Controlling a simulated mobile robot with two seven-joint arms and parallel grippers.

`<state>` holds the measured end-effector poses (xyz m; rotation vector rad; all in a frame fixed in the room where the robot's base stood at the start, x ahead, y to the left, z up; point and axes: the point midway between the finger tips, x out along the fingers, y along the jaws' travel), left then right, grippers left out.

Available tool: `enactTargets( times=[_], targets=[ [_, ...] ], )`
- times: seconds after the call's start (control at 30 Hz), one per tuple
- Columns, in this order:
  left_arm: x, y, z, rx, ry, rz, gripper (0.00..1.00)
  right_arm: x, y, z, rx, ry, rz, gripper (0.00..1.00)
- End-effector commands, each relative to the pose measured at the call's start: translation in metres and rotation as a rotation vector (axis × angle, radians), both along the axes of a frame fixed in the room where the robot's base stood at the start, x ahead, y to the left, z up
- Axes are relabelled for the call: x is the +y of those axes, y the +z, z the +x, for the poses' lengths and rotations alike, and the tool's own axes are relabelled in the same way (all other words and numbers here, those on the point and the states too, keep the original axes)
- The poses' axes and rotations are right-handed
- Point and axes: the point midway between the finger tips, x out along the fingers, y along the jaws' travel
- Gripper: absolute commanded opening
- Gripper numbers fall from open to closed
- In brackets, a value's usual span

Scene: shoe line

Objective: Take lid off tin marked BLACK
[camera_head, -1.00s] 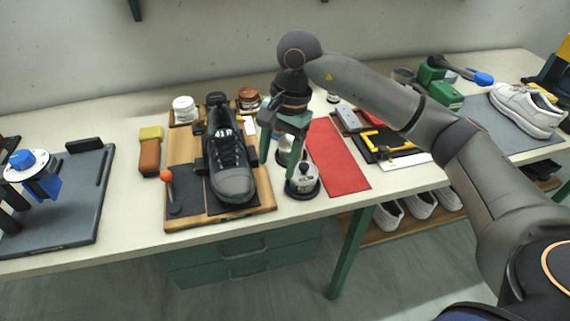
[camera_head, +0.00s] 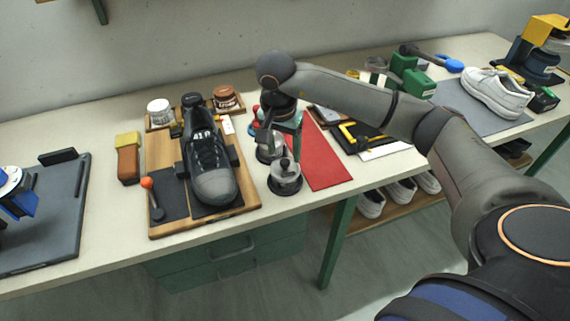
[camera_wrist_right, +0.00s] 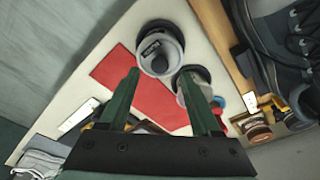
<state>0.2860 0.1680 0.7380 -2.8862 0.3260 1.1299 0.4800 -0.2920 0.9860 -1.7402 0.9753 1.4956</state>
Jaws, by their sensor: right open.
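Two round metal tins with black bases stand between the shoe board and the red mat. The near tin (camera_head: 285,180) has a dark knob on its silver lid; in the right wrist view this tin (camera_wrist_right: 172,40) carries a small dark label too small to read surely. The far tin (camera_head: 268,154) stands behind it, partly hidden by my gripper; it also shows in the right wrist view (camera_wrist_right: 188,92), partly behind a finger. My right gripper (camera_head: 282,150) is open and empty, its green fingers above the tins. My left gripper is out of view.
The wooden board (camera_head: 235,204) with a dark shoe (camera_head: 207,165) stands left of the tins. Two jars, one white-lidded (camera_head: 159,112) and one brown (camera_head: 226,98), stand behind it. The red mat (camera_head: 320,160) lies flat and clear to the right.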

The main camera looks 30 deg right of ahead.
Motion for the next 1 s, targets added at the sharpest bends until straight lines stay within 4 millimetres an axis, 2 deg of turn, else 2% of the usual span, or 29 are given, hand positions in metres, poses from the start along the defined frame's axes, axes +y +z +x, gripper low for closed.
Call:
enactTargets(
  times=[0.2,0.47,1.0],
  targets=[
    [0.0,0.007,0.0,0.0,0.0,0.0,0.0,-0.002,-0.027,0.0,0.002,0.001,0.0,0.65],
    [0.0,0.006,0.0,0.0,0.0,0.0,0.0,-0.003,-0.031,0.001,0.0,0.001,0.0,0.65],
    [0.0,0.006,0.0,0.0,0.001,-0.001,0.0,-0.003,-0.031,0.001,0.0,0.001,0.0,0.06]
  ],
)
